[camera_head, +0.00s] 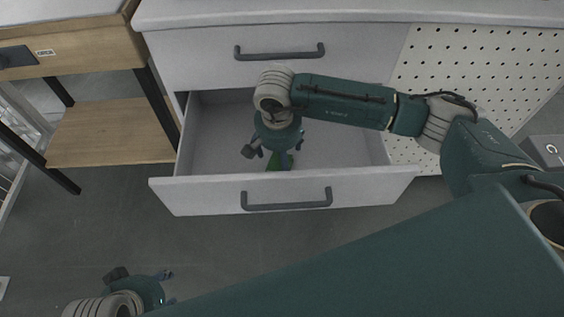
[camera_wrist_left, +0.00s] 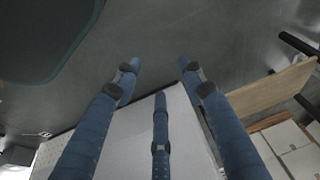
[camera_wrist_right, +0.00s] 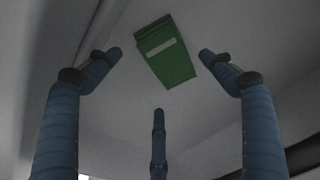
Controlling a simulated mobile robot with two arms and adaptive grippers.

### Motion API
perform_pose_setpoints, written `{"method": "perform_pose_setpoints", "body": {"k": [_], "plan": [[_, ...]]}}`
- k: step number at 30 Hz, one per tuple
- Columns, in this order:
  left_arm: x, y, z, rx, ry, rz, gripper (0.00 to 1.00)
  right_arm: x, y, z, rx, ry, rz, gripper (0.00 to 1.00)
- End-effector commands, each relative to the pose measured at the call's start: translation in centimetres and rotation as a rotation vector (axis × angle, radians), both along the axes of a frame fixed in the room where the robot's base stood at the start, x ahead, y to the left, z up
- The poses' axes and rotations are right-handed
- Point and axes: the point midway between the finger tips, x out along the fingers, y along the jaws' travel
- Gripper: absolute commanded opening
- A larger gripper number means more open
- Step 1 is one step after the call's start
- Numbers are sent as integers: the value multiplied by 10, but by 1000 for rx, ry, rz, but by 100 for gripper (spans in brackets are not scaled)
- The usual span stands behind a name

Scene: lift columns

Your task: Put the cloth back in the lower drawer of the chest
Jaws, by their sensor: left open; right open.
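The lower drawer (camera_head: 380,187) of the chest (camera_head: 200,55) is pulled open. A green cloth (camera_head: 271,163) lies inside it, mostly hidden under my right gripper in the head view. In the right wrist view the cloth (camera_wrist_right: 180,66) is a small green rectangle with a pale stripe, lying on the drawer floor beyond my fingertips. My right gripper (camera_head: 279,158) reaches down into the drawer above the cloth, fingers open around nothing. My left gripper (camera_head: 170,287) is open and empty, low over the floor in front of the drawer, at the bottom left.
The upper drawer (camera_head: 280,68) is shut. A wooden table with a lower shelf (camera_head: 110,135) stands left of the chest. A perforated white panel (camera_head: 470,75) is at the right. Grey floor (camera_head: 120,225) in front of the drawer is clear. Pale boxes (camera_wrist_left: 290,145) show in the left wrist view.

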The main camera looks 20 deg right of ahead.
Motion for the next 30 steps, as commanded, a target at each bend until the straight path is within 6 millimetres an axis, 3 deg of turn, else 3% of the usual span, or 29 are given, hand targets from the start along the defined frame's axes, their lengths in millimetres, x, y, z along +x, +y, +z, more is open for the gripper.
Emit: {"method": "perform_pose_setpoints", "body": {"k": [1, 6, 12, 30], "plan": [[2, 0, -6, 0, 5, -1, 40, 0, 1, 15, 0, -4, 1, 81], [8, -2, -31, 1, 21, -2, 40, -3, 3, 47, 0, -4, 1, 81], [9, -2, -43, 2, 28, -2, 40, -6, 4, 66, -1, -1, -1, 81], [10, -2, -45, 2, 28, -2, 40, -7, 5, 69, -1, 1, -1, 81]]}}
